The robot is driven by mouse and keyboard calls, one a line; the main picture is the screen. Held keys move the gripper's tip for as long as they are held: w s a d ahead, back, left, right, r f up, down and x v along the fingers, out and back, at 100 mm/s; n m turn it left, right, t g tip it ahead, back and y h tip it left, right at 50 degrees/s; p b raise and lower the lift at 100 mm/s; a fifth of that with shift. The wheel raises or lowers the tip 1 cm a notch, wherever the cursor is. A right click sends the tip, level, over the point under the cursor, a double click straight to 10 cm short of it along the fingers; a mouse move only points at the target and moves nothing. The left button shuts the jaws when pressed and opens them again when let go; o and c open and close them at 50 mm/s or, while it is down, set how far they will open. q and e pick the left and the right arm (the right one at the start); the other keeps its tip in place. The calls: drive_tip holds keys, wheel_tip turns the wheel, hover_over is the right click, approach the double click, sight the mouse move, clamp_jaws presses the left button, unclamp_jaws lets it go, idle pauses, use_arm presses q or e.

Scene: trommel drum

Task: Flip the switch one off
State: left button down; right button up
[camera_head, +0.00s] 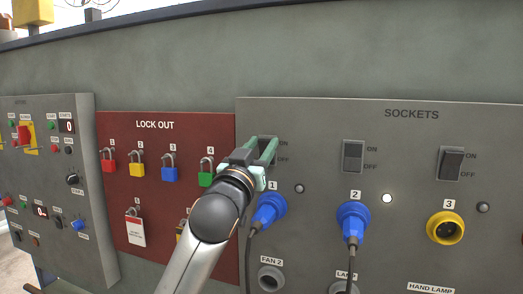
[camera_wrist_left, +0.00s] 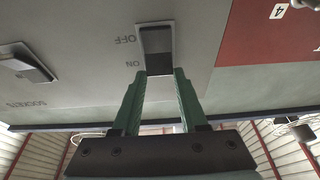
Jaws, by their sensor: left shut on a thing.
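Switch one is a dark rocker on the grey SOCKETS panel, marked ON and OFF. In the head view it is largely hidden by my left gripper (camera_head: 268,148). In the left wrist view, which sees the panel upside down, switch one (camera_wrist_left: 156,42) shows clearly with its OFF end farther from the gripper. The green fingers of my left gripper (camera_wrist_left: 163,73) reach to its ON end, one finger on each side. The gripper is shut on switch one. My right gripper is not in view.
Switch two (camera_head: 353,156) and switch three (camera_head: 451,163) are to the right. Blue plugs (camera_head: 270,208) (camera_head: 353,217) with hanging cables and a yellow socket (camera_head: 445,228) are below. The red LOCK OUT board (camera_head: 122,165) with several padlocks is left. Bare wall is above.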

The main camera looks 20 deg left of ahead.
use_arm(q)
drive_tip(key=shift+c, duration=2.2)
unclamp_jaws()
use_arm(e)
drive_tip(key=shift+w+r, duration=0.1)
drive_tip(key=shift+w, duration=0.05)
use_arm(q)
drive_tip(key=b+v, duration=0.2)
drive_tip(key=v, duration=1)
drive_tip(key=shift+s, duration=0.25)
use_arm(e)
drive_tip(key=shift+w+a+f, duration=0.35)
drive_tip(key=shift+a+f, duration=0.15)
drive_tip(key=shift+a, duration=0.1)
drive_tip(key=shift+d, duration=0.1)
